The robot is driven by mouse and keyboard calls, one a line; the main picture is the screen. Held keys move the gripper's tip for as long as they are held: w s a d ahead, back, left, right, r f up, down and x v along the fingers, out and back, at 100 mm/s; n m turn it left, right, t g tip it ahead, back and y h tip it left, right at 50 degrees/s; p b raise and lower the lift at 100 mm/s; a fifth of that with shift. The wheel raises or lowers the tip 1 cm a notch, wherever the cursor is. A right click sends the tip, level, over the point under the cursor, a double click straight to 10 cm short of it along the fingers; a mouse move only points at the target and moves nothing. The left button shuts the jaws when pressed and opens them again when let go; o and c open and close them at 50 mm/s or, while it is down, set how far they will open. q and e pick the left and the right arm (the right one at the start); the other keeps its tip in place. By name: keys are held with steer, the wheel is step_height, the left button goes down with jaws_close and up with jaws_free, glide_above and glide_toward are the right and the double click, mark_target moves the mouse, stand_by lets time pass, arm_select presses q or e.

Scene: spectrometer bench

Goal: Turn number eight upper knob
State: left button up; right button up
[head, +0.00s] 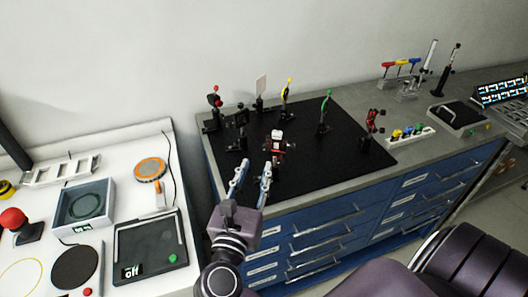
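My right gripper (252,180) is open in the head view, with its two fingers apart at the front edge of the black board (310,172). Just beyond its fingertips stands a small mount with a white top (277,137) and some red on it. I cannot tell whether a finger touches it. Other mounts stand on the board: one with red parts (214,98) at the left, one with a yellow top (287,90), one with a green top (326,102) and a red one (371,122) at the right. Number labels and single knobs are too small to read. My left gripper is not in view.
The board lies on a grey bench top (410,152) over blue drawers (330,222). A white strip with coloured knobs (408,135) and hex keys (400,64) are at the right. A white table (160,215) with devices is at the left.

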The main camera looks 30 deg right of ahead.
mark_target(266, 149)
steer(key=p+x, duration=0.3)
steer(key=x, duration=0.3)
steer(key=shift+d+f, duration=0.2)
steer(key=shift+d, duration=0.2)
steer(key=shift+w+d+f+p, duration=0.15)
steer(key=shift+w+d+p, duration=0.15)
steer(key=shift+w+d, duration=0.1)
jaws_close()
